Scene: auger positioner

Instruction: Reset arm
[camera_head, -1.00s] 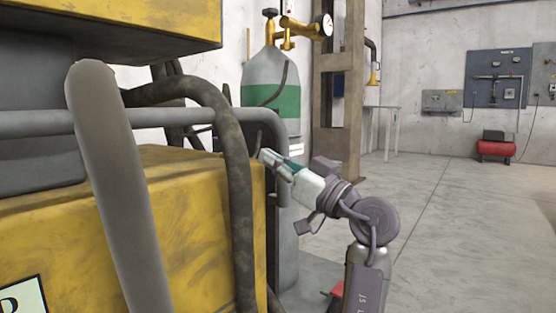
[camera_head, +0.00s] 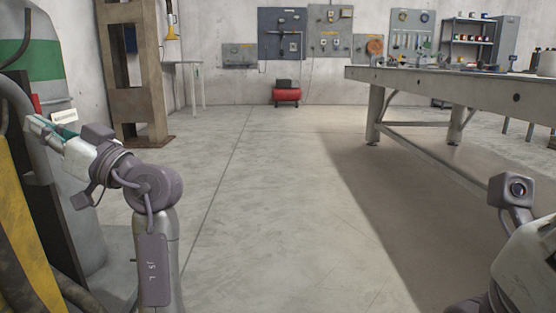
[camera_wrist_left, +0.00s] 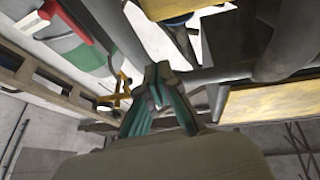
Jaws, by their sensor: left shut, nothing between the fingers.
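My left gripper (camera_head: 36,123) is at the left side of the head view, with its arm rising from below. Its white body and green-grey fingers point left toward the grey gas cylinder (camera_head: 85,225) with a green band. In the left wrist view its fingers (camera_wrist_left: 158,75) are together with nothing between them. I cannot tell if the fingertips touch the cylinder. My right arm (camera_head: 525,265) shows at the lower right edge; its white gripper body and wrist camera are partly in view, its fingers out of the picture.
The yellow machine (camera_head: 22,240) with dark hoses is at the far left. A brown post (camera_head: 120,105) stands behind my left arm. A long workbench (camera_head: 455,80) is at the right. A red compressor (camera_head: 286,95) stands by the back wall. The floor between is clear.

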